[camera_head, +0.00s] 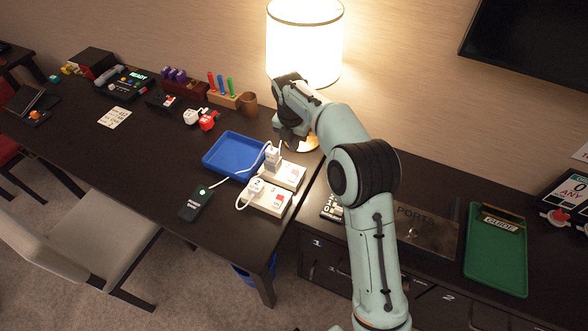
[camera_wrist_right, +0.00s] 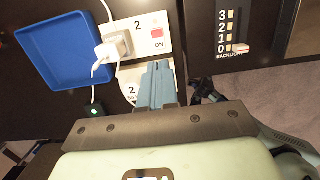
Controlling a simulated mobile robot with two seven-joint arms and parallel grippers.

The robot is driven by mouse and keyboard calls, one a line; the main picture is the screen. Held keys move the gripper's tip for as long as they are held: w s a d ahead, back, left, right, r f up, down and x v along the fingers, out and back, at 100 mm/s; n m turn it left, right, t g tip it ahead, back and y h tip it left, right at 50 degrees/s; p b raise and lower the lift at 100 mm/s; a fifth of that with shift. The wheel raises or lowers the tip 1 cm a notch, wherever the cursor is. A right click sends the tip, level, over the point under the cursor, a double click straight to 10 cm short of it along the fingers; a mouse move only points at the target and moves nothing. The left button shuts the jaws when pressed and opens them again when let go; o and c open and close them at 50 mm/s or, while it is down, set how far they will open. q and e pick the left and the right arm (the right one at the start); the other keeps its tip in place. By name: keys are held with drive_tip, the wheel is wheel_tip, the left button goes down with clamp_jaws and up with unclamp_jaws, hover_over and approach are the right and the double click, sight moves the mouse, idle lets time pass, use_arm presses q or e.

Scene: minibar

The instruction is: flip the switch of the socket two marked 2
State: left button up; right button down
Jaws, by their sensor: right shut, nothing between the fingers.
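In the head view this socket (camera_head: 291,175) is the farther of two. The nearer socket (camera_head: 268,204) holds a white plug labelled 2; in the wrist view my fingers cover much of it. My right gripper (camera_wrist_right: 160,66) is shut and empty, its tips just below the red switch in the picture; contact cannot be told. My left gripper is not in view.
The blue tray (camera_head: 223,165) and a black device (camera_head: 196,203) with a green light lie left of the sockets. A lit lamp (camera_head: 303,45) stands behind my right arm.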

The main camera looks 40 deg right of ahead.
sight(296, 173)
drive_tip(key=shift+f, duration=0.1)
drive_tip(key=f, duration=0.4)
drive_tip(key=d+f, duration=0.1)
drive_tip(key=f, duration=0.4)
drive_tip(key=f+b, duration=0.1)
drive_tip(key=f, duration=0.3)
drive_tip(key=shift+w+d+f, duration=0.2)
drive_tip(key=shift+w+f, duration=0.15)
